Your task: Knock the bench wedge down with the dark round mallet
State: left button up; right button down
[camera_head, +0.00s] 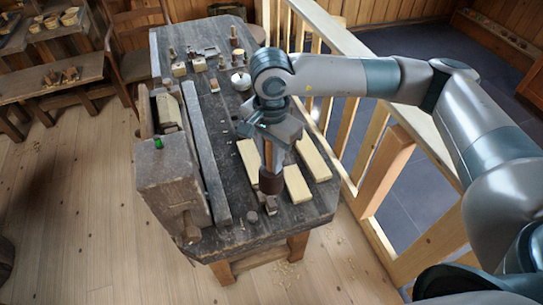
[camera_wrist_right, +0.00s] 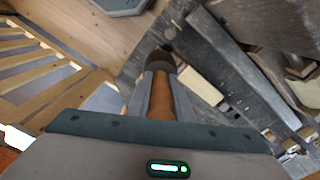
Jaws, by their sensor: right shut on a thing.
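My right gripper (camera_head: 270,142) points down over the near right part of the bench, shut on the mallet's brown wooden handle. The mallet's dark round head (camera_head: 270,184) hangs below the fingers, near the bench top; whether it touches cannot be told. In the right wrist view the gripper (camera_wrist_right: 161,98) has one finger on each side of the handle, and the dark head (camera_wrist_right: 161,61) shows beyond the fingertips. A small dark stub (camera_head: 252,217) stands near the bench's front edge, left of the head and apart from it. I cannot tell for certain whether this is the wedge.
The dark workbench (camera_head: 237,232) carries pale wood blocks (camera_head: 297,185) near the mallet and small tools at its far end. A long grey beam (camera_head: 205,150) and a bulky wooden vise (camera_head: 170,185) fill its left side. A wooden railing (camera_head: 395,150) runs along the right.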

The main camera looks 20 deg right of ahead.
aim_at(271, 174)
jog(key=shift+f, duration=2.85)
notch_tip(271, 174, down, 4)
jog(key=b, duration=0.5)
jog(key=shift+r, duration=0.2)
jog(key=shift+r+b, duration=0.3)
jog(key=shift+r, duration=1.3)
